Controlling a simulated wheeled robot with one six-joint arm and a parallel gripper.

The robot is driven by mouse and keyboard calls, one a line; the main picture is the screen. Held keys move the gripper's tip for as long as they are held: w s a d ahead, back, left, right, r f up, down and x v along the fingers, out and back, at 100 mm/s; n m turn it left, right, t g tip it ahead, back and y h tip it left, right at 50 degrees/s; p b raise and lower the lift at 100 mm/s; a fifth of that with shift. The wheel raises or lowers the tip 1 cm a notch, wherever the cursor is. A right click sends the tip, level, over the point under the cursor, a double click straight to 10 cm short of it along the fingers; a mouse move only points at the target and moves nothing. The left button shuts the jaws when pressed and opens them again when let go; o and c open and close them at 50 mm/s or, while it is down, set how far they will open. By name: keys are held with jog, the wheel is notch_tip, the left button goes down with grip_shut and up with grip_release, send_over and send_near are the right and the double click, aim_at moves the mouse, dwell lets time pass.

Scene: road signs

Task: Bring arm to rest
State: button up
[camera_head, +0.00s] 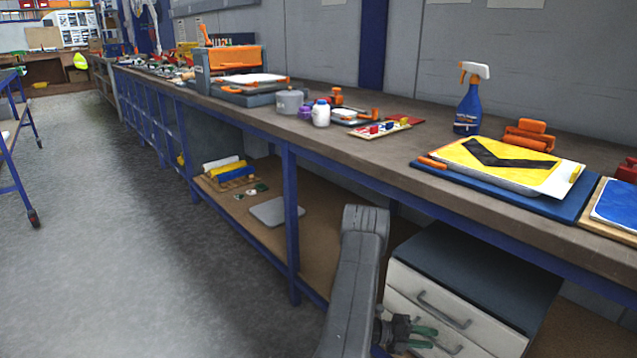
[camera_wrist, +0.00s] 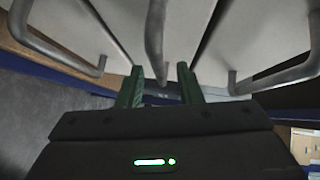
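My arm (camera_head: 357,270) hangs down in front of the workbench in the head view, bent at its top. My gripper (camera_head: 428,338) is low, in front of the white drawers of a cabinet (camera_head: 460,300). Its green fingers also show in the wrist view (camera_wrist: 160,70), spread apart with a gap between them. A grey drawer handle (camera_wrist: 155,40) lines up with that gap. I cannot tell how near it is or whether anything touches. Nothing is seen held.
The workbench (camera_head: 400,150) carries a yellow sign (camera_head: 490,160) with a black bent mark, a blue spray bottle (camera_head: 469,100) and a white bottle (camera_head: 320,114). A lower shelf (camera_head: 325,240) lies left of the cabinet. The floor (camera_head: 130,240) at left is clear.

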jog(key=shift+s+d+f, duration=0.1)
jog(key=shift+d+f, duration=0.1)
jog(key=shift+d, duration=1.15)
jog(key=shift+a, duration=0.1)
